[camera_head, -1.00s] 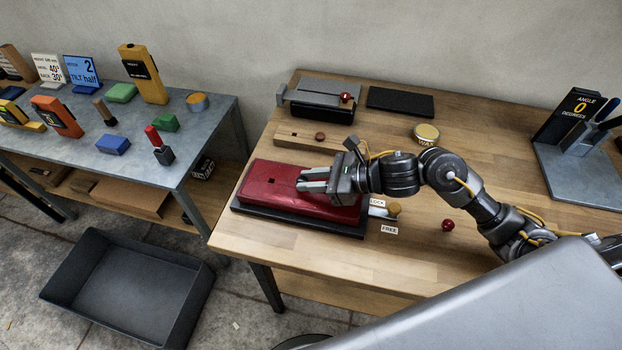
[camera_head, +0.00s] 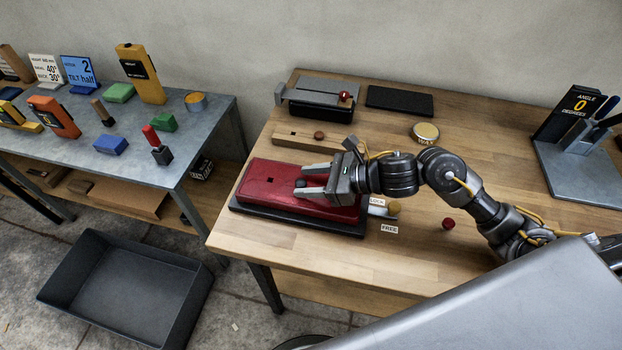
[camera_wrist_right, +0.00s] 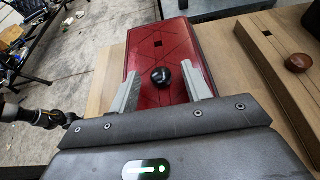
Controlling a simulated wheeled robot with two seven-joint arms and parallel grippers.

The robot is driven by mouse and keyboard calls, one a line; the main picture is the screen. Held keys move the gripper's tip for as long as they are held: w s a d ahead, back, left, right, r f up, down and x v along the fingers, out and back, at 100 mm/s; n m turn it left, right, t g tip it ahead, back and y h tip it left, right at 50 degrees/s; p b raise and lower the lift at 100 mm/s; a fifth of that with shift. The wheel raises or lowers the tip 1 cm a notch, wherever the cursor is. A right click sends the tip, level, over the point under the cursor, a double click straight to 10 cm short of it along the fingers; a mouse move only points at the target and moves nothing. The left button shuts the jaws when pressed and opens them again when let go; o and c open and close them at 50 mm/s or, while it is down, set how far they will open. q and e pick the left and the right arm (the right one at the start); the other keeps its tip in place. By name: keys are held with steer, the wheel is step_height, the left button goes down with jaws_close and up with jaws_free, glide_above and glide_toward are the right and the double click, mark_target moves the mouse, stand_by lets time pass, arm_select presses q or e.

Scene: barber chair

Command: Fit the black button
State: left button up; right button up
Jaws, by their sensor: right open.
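The red pad (camera_head: 262,178) lies on a black base on the wooden bench. The round black button (camera_wrist_right: 160,77) sits on the pad between my right fingers, with a gap on each side. In the head view the button (camera_head: 300,183) shows as a small dark spot near the fingertips. My right gripper (camera_head: 308,181) is open, low over the pad. The button's underside is hidden. My left gripper does not show.
A wooden block with a brown button (camera_head: 319,135) lies behind the pad. A lever with LOCK and FREE labels (camera_head: 389,229) is at the pad's right.

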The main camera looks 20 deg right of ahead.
steer(key=b+v, duration=0.3)
steer(key=v, duration=0.6)
steer(key=shift+s+d, duration=0.25)
steer(key=shift+d, duration=0.05)
steer(key=shift+s+d+r, duration=0.2)
steer(key=shift+d+r, duration=0.05)
steer(key=shift+d, duration=0.1)
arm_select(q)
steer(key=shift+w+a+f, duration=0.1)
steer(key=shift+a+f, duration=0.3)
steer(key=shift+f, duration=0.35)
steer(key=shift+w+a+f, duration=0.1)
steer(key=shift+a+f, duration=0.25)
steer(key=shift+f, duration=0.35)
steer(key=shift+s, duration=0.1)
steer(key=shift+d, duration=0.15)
